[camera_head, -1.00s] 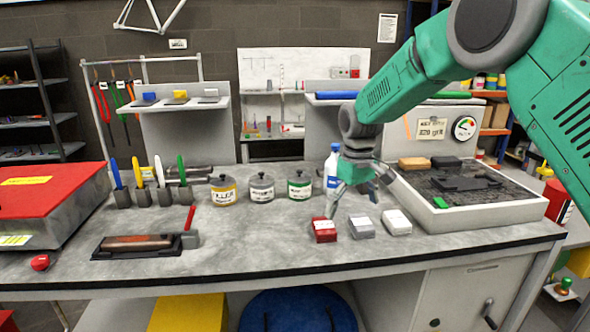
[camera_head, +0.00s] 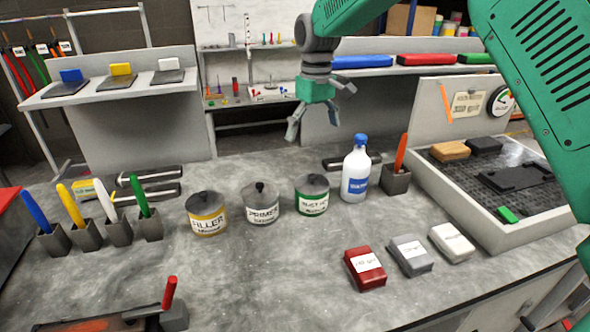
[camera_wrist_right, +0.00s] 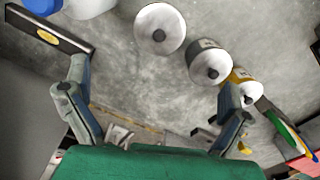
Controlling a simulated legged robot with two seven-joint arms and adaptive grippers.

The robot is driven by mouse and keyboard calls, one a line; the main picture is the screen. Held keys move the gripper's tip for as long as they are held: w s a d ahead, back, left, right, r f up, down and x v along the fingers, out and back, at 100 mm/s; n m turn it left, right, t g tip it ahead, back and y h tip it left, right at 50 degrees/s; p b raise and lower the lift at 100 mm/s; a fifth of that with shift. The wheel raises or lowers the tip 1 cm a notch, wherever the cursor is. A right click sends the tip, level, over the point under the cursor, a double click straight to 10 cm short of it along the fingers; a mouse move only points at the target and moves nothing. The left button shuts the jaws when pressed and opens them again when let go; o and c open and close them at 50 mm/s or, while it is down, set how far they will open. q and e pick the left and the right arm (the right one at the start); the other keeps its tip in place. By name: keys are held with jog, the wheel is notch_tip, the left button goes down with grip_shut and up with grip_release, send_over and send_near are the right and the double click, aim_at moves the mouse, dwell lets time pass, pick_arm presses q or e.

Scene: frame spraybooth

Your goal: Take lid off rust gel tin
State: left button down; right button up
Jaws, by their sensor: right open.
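The rust gel tin (camera_head: 312,203) has a green label and stands upright on the grey bench, right of the primer tin. My left gripper is not in view.
The primer tin (camera_head: 262,206) and filler tin (camera_head: 206,218) stand left. A white bottle with a blue cap (camera_head: 355,172) stands close on the right, beside an orange-handled tool in a holder (camera_head: 397,170). Red, grey and white boxes (camera_head: 409,254) lie in front right. The bench's front middle is clear.

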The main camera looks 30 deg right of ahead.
aim_at(312, 175)
jog(key=f, duration=0.8)
jog(key=shift+w+f, duration=0.25)
jog(key=shift+f, duration=0.1)
jog(key=f, duration=0.4)
jog(key=shift+s+d+f, duration=0.1)
jog(key=shift+s, duration=0.2)
jog(key=shift+w+f, duration=0.1)
jog(key=shift+f, duration=0.4)
jog(key=shift+r, duration=0.1)
jog(key=c, duration=1.7)
jog(key=shift+s, duration=0.2)
grip_shut()
